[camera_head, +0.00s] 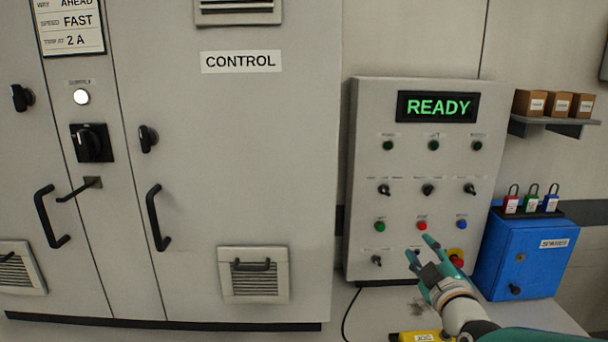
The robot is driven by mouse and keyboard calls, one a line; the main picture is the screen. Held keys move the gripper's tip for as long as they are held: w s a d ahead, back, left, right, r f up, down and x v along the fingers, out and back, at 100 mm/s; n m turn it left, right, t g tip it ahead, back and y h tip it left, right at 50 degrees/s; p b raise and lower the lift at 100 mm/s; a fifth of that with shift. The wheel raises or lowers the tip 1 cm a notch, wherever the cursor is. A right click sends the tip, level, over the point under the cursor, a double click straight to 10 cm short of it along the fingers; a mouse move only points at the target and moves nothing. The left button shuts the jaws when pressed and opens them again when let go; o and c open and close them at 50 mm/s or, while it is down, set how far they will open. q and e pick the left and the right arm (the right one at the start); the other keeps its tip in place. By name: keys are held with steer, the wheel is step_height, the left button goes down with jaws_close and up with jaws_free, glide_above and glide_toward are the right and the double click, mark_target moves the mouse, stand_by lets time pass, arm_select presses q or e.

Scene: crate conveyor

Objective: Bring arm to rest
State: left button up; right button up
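My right gripper (420,247) is in front of the lower part of the grey control box (362,150), with my arm coming in from the lower right. Its two teal fingers stand apart, with nothing seen between them. The fingertips lie just below the row of green, red and blue buttons in the picture; I cannot tell how close they are to the panel. A red knob (457,262) on a yellow base shows to the right of the fingers. The display (437,107) reads READY in green. My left gripper is not in view.
A blue box (525,258) with several padlocks on top stands close to the right of my gripper. A yellow labelled item (421,337) lies below it. A grey cabinet (230,170) with protruding handles fills the left. A shelf (553,122) holds small brown boxes.

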step_height(320, 180, down, 18)
steer(key=s+g+p, duration=0.1)
steer(key=g+p, duration=0.1)
steer(key=g, duration=0.2)
steer(key=s+a+f+m+g+y+p, duration=0.1)
steer(key=s+a+f+g, duration=0.2)
steer(key=f, duration=0.5)
steer(key=s+f+m+g, duration=0.1)
steer(key=s+f+g, duration=0.1)
steer(key=s+f, duration=0.45)
steer(key=s+a+f+m+g+y, duration=0.1)
steer(key=s+a+f+m+g, duration=0.1)
steer(key=s, duration=0.5)
steer(key=s+a+f+m+g, duration=0.3)
steer(key=s+f+m, duration=0.2)
steer(key=s, duration=0.3)
steer(key=s+a+f+m+g+y+p, duration=0.1)
steer(key=s+a+f+m+g, duration=0.1)
steer(key=s+f, duration=0.3)
steer(key=s+m+g, duration=0.1)
steer(key=s, duration=0.1)
steer(key=shift+s+a+y, duration=0.25)
steer(key=shift+s+y, duration=0.05)
steer(key=shift+s, duration=0.1)
